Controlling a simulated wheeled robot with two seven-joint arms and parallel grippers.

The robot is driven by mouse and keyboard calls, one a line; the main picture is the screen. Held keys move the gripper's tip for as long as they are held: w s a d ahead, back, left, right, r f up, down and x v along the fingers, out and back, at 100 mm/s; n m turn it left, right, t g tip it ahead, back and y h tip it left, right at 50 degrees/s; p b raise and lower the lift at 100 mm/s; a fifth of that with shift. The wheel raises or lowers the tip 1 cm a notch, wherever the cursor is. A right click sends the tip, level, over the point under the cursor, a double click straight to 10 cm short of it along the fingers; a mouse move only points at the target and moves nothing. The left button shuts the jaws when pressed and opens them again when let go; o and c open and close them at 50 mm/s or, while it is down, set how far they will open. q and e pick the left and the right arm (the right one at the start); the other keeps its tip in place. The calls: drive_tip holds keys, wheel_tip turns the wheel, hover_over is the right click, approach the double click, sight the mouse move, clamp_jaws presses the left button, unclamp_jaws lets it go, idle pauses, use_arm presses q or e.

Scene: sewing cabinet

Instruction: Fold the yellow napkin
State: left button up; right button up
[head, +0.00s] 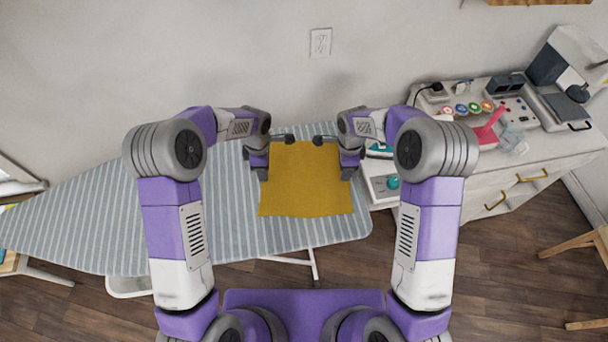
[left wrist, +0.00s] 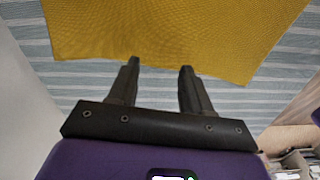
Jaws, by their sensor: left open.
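The yellow napkin (head: 305,190) lies spread out, roughly square, on the striped ironing board in the head view. It fills the upper part of the left wrist view (left wrist: 180,30). My left gripper (head: 263,173) is at the napkin's left edge. In the left wrist view its two fingers (left wrist: 159,66) are apart with nothing between them, and their tips reach the napkin's edge; contact cannot be told. My right gripper (head: 348,172) is at the napkin's right edge. Its fingers are too small to tell whether they are open.
The ironing board (head: 190,210) has free striped surface left of the napkin. An iron (head: 380,150) is just right of my right gripper. A white cabinet (head: 500,190) with thread spools, a pink item (head: 490,125) and a sewing machine (head: 565,60) stands at the right. A wall is behind.

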use_arm(q)
drive_tip(key=shift+f, duration=0.85)
use_arm(e)
drive_tip(key=shift+f, duration=0.85)
use_arm(q)
drive_tip(key=shift+f, duration=0.15)
use_arm(e)
drive_tip(key=shift+f, duration=0.15)
use_arm(q)
drive_tip(key=shift+s, duration=0.1)
clamp_jaws()
use_arm(e)
drive_tip(key=shift+s, duration=0.1)
clamp_jaws()
use_arm(q)
drive_tip(key=shift+r, duration=0.2)
use_arm(e)
drive_tip(key=shift+r, duration=0.2)
